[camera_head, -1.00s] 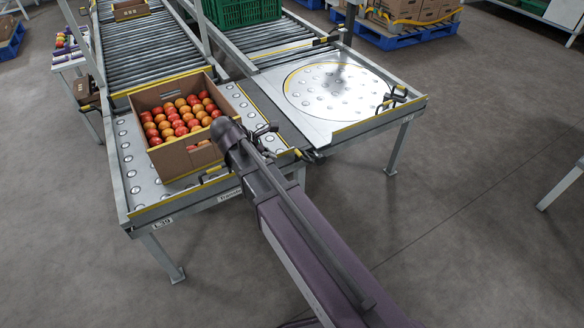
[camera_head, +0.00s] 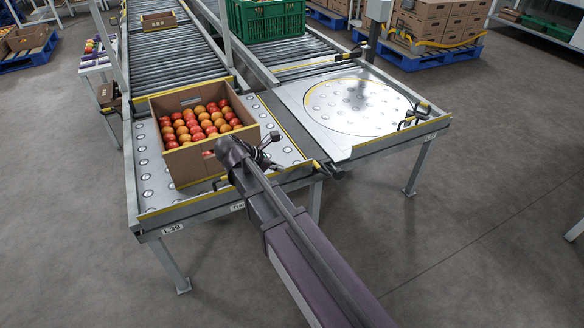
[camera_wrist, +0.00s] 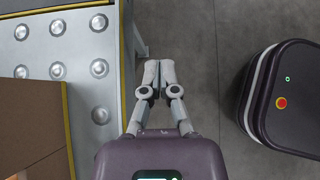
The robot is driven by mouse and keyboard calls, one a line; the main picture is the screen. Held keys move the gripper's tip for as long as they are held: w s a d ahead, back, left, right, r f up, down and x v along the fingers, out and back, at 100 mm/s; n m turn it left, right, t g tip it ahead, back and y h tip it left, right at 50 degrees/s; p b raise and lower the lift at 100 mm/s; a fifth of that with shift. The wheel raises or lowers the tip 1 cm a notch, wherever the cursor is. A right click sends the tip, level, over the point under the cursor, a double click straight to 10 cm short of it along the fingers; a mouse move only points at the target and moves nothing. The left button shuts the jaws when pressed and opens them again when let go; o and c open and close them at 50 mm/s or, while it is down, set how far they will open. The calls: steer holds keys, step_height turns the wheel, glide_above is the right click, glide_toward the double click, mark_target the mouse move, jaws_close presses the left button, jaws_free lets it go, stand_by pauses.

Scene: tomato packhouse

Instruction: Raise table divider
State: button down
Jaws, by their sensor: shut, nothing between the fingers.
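The ball-transfer table (camera_head: 152,185) carries a cardboard box of tomatoes. A dark strip (camera_head: 285,122) runs between it and the steel turntable plate (camera_head: 375,140) to its right. I cannot tell whether this strip is the divider; no raised panel stands there. Yellow-edged bars line the tables' front edges. My gripper (camera_head: 268,152) is near the ball table's front right, beside the box. In the wrist view my gripper (camera_wrist: 159,66) is shut and empty, with its fingertips together over bare floor, just right of the table's yellow and black edge (camera_wrist: 124,60).
The tomato box (camera_head: 188,165) stands close left of my gripper. A black handle (camera_head: 412,122) is at the plate's right edge. A green crate (camera_head: 268,18) is on the rollers behind. The floor (camera_head: 480,220) to the right is clear.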

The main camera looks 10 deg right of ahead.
steer(key=w+d+f+b, duration=0.3)
steer(key=d+f+b, duration=0.1)
steer(key=d, duration=0.6)
stand_by(0.7)
steer(key=shift+w+d+f, duration=0.1)
steer(key=shift+f, duration=0.05)
stand_by(0.3)
steer(key=shift+w+d+r+y+p, duration=0.1)
steer(key=shift+d+r+y+p, duration=0.2)
steer(key=shift+p, duration=0.35)
